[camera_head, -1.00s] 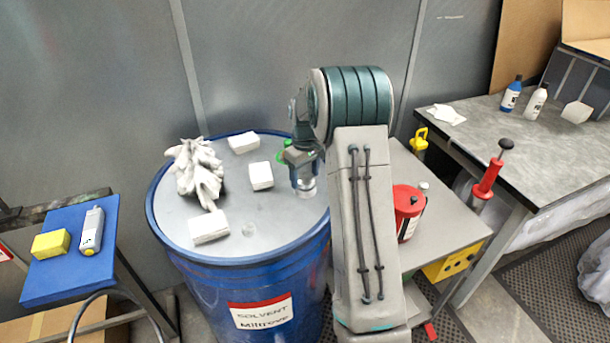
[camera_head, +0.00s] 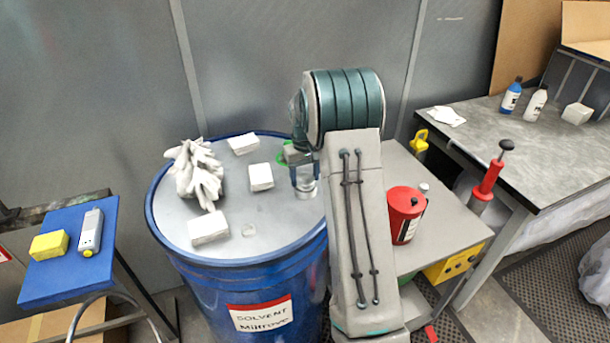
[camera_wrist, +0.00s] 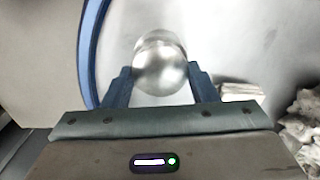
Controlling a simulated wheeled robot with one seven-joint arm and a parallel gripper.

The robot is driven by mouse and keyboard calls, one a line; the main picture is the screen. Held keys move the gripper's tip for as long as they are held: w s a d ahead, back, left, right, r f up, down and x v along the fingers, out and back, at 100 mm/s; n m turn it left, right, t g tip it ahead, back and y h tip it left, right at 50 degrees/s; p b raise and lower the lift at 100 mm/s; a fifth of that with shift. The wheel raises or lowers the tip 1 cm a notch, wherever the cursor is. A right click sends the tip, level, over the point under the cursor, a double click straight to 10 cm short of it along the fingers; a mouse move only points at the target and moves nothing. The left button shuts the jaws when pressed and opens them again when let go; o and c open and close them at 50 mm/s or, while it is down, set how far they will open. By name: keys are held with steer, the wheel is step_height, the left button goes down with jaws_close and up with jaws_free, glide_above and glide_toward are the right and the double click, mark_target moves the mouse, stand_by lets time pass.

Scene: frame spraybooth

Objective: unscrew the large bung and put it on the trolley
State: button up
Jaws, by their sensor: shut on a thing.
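The large bung (camera_head: 306,191) is a round, shiny silver piece at the right side of the top of the blue solvent drum (camera_head: 285,246). My gripper (camera_head: 304,181) reaches down to it and is shut on it. In the wrist view the bung (camera_wrist: 160,64) sits between the two blue fingers of my gripper (camera_wrist: 160,80). I cannot tell whether the bung is still seated in the lid or just clear of it. A grey-topped trolley (camera_head: 448,218) stands to the right of the drum, partly hidden behind my arm.
A blue-topped stand (camera_head: 70,278) is at left, a bench (camera_head: 530,146) at right.

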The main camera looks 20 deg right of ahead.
steer(key=n, duration=0.4)
steer(key=n, duration=0.2)
steer(key=shift+n, duration=1.4)
steer(key=n+p, duration=0.1)
steer(key=n, duration=0.2)
steer(key=shift+n, duration=0.8)
